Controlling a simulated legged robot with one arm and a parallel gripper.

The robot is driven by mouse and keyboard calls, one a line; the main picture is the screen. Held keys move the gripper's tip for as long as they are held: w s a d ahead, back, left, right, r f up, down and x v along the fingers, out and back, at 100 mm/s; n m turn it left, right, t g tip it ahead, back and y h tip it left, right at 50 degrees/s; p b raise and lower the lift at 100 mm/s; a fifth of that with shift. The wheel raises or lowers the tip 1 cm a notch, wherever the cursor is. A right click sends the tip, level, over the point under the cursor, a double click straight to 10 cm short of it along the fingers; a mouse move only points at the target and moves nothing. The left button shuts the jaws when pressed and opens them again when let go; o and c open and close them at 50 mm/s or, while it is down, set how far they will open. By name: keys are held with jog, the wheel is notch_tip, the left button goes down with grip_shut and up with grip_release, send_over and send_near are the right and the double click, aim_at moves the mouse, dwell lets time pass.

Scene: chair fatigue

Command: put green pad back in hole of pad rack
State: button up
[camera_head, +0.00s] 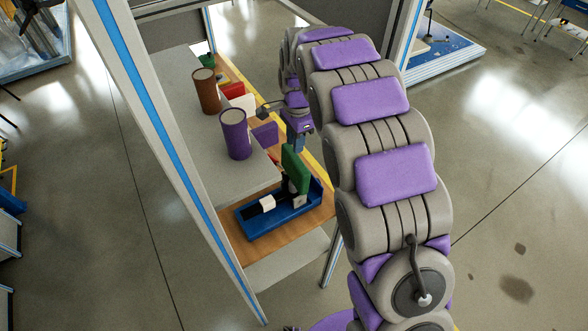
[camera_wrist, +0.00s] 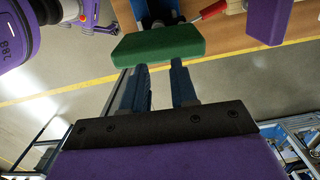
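The green pad (camera_head: 294,170) stands upright at the right part of a blue base (camera_head: 258,229) on the wooden board. In the wrist view the green pad (camera_wrist: 160,43) lies across the picture just beyond my fingertips. My gripper (camera_head: 298,146) points down over the pad's top in the head view. Its two blue-grey fingers show in the wrist view (camera_wrist: 160,66) with a clear gap between them and nothing held there. I cannot tell whether the fingertips touch the pad. I cannot tell which thing is the pad rack, and no hole shows clearly.
A purple cylinder (camera_head: 235,135) and a brown cylinder (camera_head: 206,91) stand on the grey panel (camera_head: 180,85). A purple block (camera_head: 265,133) is near my gripper. A red-handled tool (camera_wrist: 212,10) lies beyond the pad. A frame post (camera_head: 165,130) runs along the left.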

jog(key=shift+w+d+r, duration=0.1)
jog(key=shift+d+r, duration=0.1)
jog(key=shift+r, duration=0.35)
notch_tip(320, 180, up, 16)
jog(key=shift+w, duration=0.2)
jog(key=s+d+f+n+b, duration=0.2)
jog(key=s+d+n+b, duration=0.1)
jog(key=s+d, duration=0.6)
jog(key=s+d+f+n+b, duration=0.2)
jog(key=s+f, duration=0.3)
jog(key=s, duration=0.5)
jog(key=s+d+f+n+g+b, duration=0.1)
jog(key=s+f+n, duration=0.3)
jog(key=s, duration=0.7)
jog(key=s+d+f+n+b, duration=0.3)
jog(key=s+d+f, duration=0.1)
jog(key=s+f, duration=0.4)
jog(key=s, duration=0.2)
jog(key=shift+s+f+g+b, duration=0.15)
jog(key=shift+s+g+b, duration=0.15)
jog(key=shift+b, duration=0.1)
